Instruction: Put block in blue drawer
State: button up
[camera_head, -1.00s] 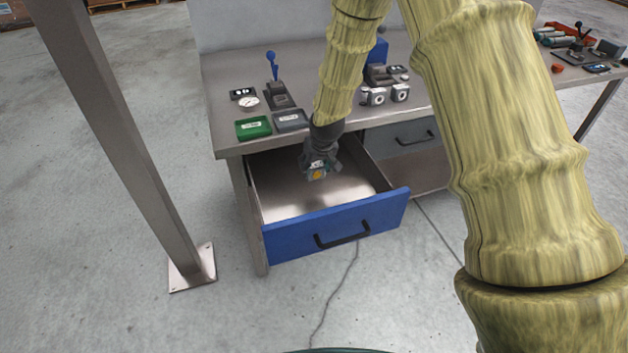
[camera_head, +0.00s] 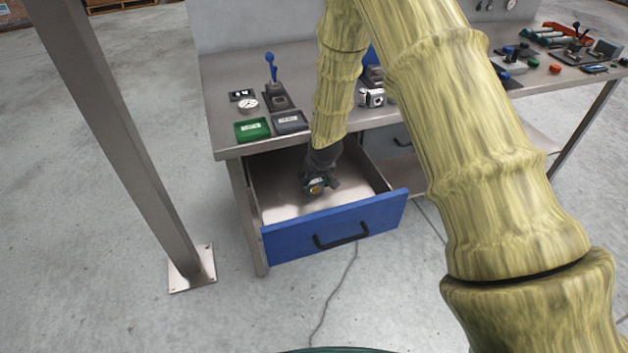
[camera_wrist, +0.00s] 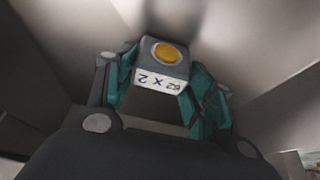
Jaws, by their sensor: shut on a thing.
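The block (camera_wrist: 165,52) is dark grey with a round yellow-orange button and a white label on one side. In the wrist view it sits between the teal-lined fingers of my gripper (camera_wrist: 160,88), which is shut on it. In the head view my gripper (camera_head: 317,186) points down inside the open blue drawer (camera_head: 290,243), with the block (camera_head: 316,189) at its tip. The drawer has a blue front with a black handle and a bare metal inside. I cannot tell whether the block touches the drawer floor.
A metal bench (camera_head: 225,125) stands above the drawer. It holds a green tray (camera_head: 252,130), a grey tray (camera_head: 290,122) and a blue-handled lever (camera_head: 272,68). A grey drawer (camera_head: 397,138) sits to the right. A steel post (camera_head: 120,140) rises at left.

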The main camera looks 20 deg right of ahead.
jog(key=shift+f, duration=0.1)
jog(key=o, duration=1.3)
jog(key=shift+c, duration=0.2)
jog(key=b+v, duration=0.1)
jog(key=v, duration=1.1)
